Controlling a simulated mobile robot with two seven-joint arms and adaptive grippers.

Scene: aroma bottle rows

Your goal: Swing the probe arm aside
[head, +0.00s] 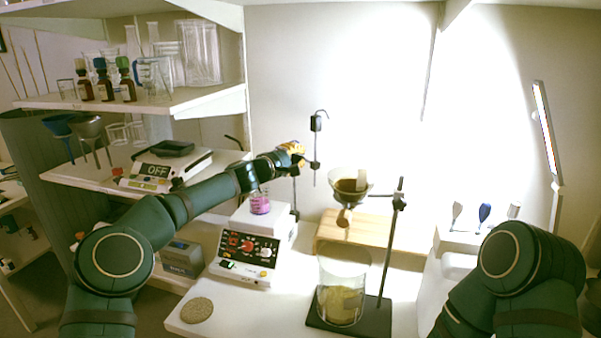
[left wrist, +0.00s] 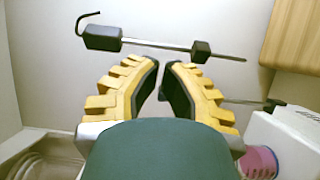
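The probe (head: 315,145) hangs upright on a thin stand, with a dark hooked block on top and a small dark clamp block lower down. In the left wrist view the probe (left wrist: 155,43) runs across just beyond my fingertips. My left gripper (head: 297,152) has yellow fingers and is beside the probe's left side. In its wrist view the left gripper (left wrist: 162,66) shows a narrow empty gap between its fingers. Whether a finger touches the probe I cannot tell. My right gripper is out of view.
A beaker of pink liquid (head: 260,204) stands on the stirrer unit (head: 246,245) below my left gripper. A funnel (head: 349,186) on a stand is right of the probe, above a glass beaker (head: 341,300). A shelf (head: 140,101) with bottles is at upper left.

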